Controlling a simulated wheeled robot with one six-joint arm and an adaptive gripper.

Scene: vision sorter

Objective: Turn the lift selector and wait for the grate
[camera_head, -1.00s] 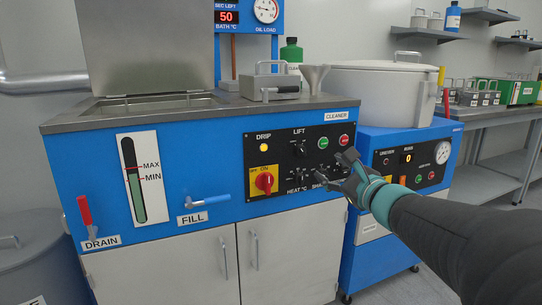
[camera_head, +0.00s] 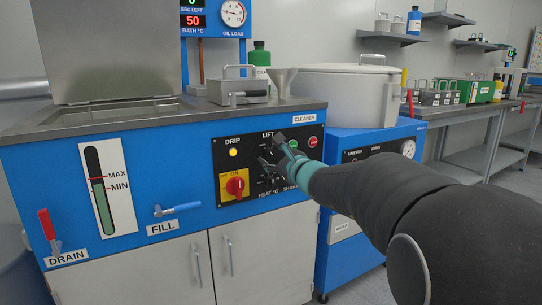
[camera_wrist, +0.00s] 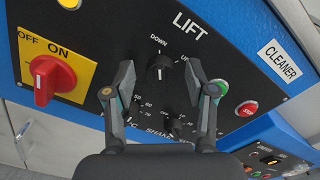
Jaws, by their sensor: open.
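The lift selector (camera_wrist: 160,68) is a black knob with a white mark under the word LIFT, between DOWN and UP labels, in the wrist view. My gripper (camera_wrist: 158,82) is open, with one finger on each side of the knob and gaps left. It does not visibly touch the knob. In the head view my gripper (camera_head: 272,149) is in front of the black control panel (camera_head: 228,193) and hides the selector. The washing tank (camera_head: 122,115) has its lid (camera_head: 105,50) raised. The grate cannot be made out.
A red ON/OFF switch (camera_wrist: 50,79) on a yellow plate is left of the selector. Green (camera_wrist: 216,88) and red (camera_wrist: 246,108) buttons are close on the right. A DRIP lamp (camera_head: 233,152) glows yellow. A basket (camera_head: 238,88) and funnel (camera_head: 282,80) stand on the counter.

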